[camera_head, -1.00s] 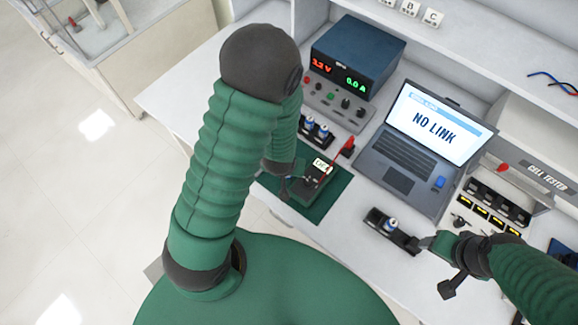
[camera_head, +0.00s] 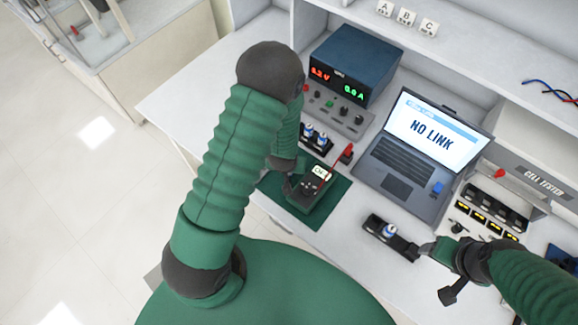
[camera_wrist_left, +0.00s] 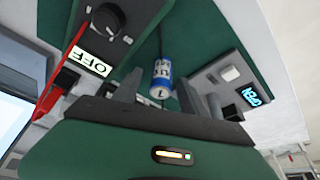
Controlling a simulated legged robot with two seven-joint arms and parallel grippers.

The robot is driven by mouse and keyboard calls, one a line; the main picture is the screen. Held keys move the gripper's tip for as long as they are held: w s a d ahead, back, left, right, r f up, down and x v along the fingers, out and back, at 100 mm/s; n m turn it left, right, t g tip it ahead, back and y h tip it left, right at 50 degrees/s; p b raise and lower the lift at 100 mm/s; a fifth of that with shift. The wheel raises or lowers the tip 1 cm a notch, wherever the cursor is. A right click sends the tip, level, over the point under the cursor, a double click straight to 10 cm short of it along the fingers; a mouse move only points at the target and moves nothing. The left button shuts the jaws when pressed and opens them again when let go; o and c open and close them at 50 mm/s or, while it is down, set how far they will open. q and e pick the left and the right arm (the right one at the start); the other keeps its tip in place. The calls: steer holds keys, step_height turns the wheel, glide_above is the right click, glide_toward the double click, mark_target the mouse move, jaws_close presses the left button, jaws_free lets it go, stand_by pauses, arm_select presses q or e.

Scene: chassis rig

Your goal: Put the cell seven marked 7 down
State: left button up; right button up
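Cell seven (camera_wrist_left: 161,80), a blue and white cylinder with an inverted 7-like mark, shows in the left wrist view over the green mat (camera_wrist_left: 183,30). It lies between the two fingers of my left gripper (camera_wrist_left: 158,93), with gaps on both sides. The fingers are apart, so the gripper is open. Whether the cell touches the mat I cannot tell. In the head view my left forearm largely hides this gripper, left of the meter, and I cannot make out cell seven. My right gripper (camera_head: 432,252) is beside a black holder (camera_head: 376,226) with a cell (camera_head: 389,231); its finger opening is unclear.
A meter (camera_head: 306,195) with a red probe (camera_head: 346,155) is on the mat; its display reads OFF in the wrist view (camera_wrist_left: 91,62). Behind are a two-cell holder (camera_head: 316,138), a power supply (camera_head: 355,60) and a NO LINK laptop (camera_head: 395,185). A cell tester (camera_head: 490,215) is right.

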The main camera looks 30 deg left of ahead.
arm_select(q)
steer(key=shift+a+r, duration=0.1)
steer(key=shift+a, duration=0.2)
steer(key=shift+s+r, duration=0.15)
steer(key=shift+r, duration=0.25)
steer(key=s+d+r+m+h, duration=0.1)
steer(key=s+d+r+m, duration=0.1)
steer(key=r, duration=0.7)
steer(key=s+d+r+m+g+p, duration=0.1)
steer(key=s+d+r, duration=0.4)
steer(key=r, duration=0.5)
steer(key=shift+s+d+r+m+h+p, duration=0.35)
steer(key=shift+s+m, duration=0.3)
steer(key=shift+m, duration=0.25)
arm_select(e)
steer(key=shift+a+r, duration=0.2)
steer(key=shift+r, duration=0.6)
arm_select(q)
steer(key=shift+s+a, duration=0.15)
arm_select(e)
steer(key=shift+s+r, duration=0.1)
